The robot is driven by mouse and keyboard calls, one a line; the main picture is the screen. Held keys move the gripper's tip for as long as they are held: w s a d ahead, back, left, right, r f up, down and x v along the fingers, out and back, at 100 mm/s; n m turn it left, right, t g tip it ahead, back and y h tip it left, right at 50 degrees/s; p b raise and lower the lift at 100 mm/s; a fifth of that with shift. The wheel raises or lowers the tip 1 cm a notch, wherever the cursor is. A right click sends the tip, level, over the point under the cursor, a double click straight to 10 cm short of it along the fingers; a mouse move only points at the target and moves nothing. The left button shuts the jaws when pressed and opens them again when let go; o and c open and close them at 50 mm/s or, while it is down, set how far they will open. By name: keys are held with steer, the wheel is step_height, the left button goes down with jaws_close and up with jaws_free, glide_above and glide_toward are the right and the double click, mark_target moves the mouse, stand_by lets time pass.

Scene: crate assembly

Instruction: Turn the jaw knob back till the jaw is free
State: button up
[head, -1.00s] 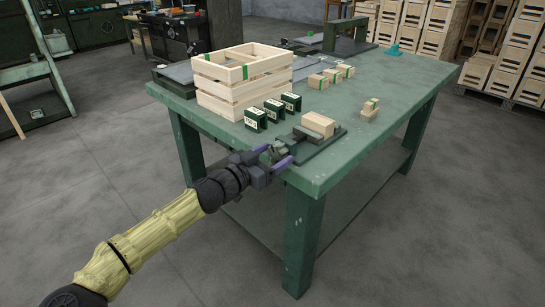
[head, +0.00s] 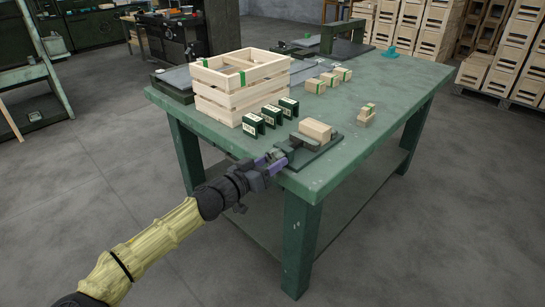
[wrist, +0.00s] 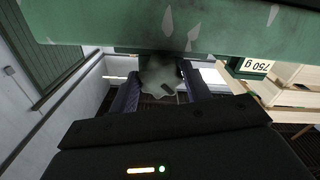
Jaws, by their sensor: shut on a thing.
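The vise (head: 322,153) sits at the table's near corner. A pale wooden block (head: 316,128) lies on it, next to the jaw (head: 304,141). I cannot tell whether the jaw touches the block. My gripper (head: 271,161) reaches in at the table edge, its purple fingers shut on the jaw knob. In the wrist view the grey, lobed jaw knob (wrist: 163,80) shows between the two dark fingers (wrist: 165,93). In the head view the fingers mostly hide the knob.
A slatted wooden crate (head: 215,95) stands on the green table (head: 375,118), behind several dark labelled blocks (head: 270,115). Small wooden pieces (head: 328,80) lie farther back, and another stack (head: 366,113) stands to the right.

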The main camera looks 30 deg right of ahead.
steer(key=shift+w+a+n, duration=0.15)
steer(key=shift+n, duration=0.65)
steer(key=o, duration=1)
steer(key=shift+a, duration=0.1)
steer(key=shift+c, duration=0.2)
steer(key=p+v, duration=0.3)
steer(key=v, duration=1.4)
steer(key=shift+s, duration=0.3)
